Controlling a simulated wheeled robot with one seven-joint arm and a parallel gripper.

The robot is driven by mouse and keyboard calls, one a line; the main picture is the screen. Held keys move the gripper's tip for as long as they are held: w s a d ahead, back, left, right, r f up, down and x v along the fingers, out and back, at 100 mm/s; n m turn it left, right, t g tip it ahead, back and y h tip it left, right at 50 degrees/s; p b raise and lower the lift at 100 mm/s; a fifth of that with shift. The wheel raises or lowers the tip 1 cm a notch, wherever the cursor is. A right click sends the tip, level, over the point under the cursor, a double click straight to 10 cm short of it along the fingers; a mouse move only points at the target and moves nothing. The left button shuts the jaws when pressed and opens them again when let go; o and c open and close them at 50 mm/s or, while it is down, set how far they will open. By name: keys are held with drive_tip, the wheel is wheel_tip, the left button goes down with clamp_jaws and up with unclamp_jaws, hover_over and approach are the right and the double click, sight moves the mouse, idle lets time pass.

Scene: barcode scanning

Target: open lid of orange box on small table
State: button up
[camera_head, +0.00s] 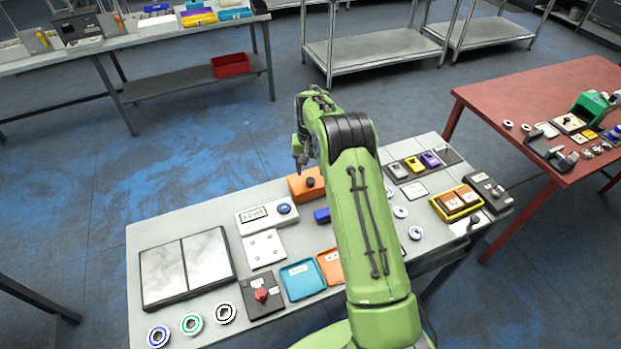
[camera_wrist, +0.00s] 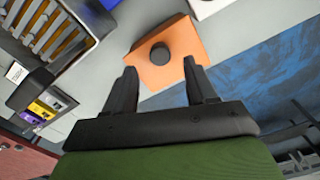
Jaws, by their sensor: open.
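The orange box (camera_head: 306,185) sits on the small grey table (camera_head: 192,210), near its far edge, partly hidden by my green arm. A dark round knob stands on top of the box, and the lid looks closed. In the wrist view the orange box (camera_wrist: 168,56) lies ahead of my fingertips, with the black knob (camera_wrist: 160,53) centred slightly beyond the gap between them. My gripper (camera_wrist: 162,78) is open and empty, its two black fingers apart. In the head view my gripper (camera_head: 299,160) is above the far table edge, close to the box.
A device with a blue button (camera_head: 267,214) stands left of the orange box. A blue tray (camera_head: 302,279) and a dark box with a red knob (camera_head: 262,294) are nearer. A red table (camera_head: 545,105) stands at right. Blue floor lies open beyond the far edge.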

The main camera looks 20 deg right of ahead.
sight(310, 180)
wheel_tip(310, 180, down, 5)
drive_tip(key=shift+r, duration=0.15)
clamp_jaws()
